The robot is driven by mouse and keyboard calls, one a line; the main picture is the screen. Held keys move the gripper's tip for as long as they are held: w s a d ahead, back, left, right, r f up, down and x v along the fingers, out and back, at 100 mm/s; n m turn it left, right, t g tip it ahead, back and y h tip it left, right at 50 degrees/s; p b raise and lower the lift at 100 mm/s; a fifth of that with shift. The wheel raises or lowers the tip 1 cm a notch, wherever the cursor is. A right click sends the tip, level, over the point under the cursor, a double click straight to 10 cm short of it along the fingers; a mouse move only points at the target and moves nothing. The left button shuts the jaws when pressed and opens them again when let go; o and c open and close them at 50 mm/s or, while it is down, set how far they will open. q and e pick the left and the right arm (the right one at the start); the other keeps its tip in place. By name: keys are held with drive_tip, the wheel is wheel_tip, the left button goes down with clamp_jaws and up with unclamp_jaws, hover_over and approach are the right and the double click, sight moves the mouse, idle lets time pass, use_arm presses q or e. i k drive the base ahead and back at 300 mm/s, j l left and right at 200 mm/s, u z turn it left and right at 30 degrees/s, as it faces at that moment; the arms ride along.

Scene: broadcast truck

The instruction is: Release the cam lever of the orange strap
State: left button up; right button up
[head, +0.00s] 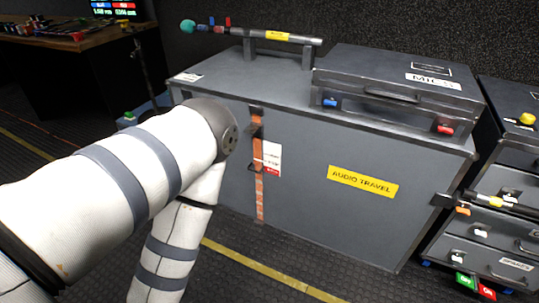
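The orange strap (259,188) runs down the front face of the large grey case (330,222), from just under the lid edge to near the floor. A dark buckle part (254,131) sits on its upper end, and a second small dark part (255,168) sits lower down. Which one is the cam lever, and its position, I cannot tell. My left arm comes in from the left, bends close to the strap's left side in the picture and runs down out of the bottom edge. Its gripper is out of frame. My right arm and gripper are not in view.
A grey mic case (398,85) and a rack holding a microphone pole (275,35) stand on the large case. A drawer case (505,225) stands close on the right. A desk (75,45) is at back left. Floor in front is clear, with a yellow line (262,270).

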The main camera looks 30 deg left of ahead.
sight(251, 130)
drive_tip(key=u, duration=1)
drive_tip(key=i+l+u, duration=0.1)
drive_tip(key=i, duration=0.4)
drive_tip(key=i+l+u, duration=0.1)
drive_tip(key=i+l, duration=0.2)
drive_tip(key=i, duration=0.2)
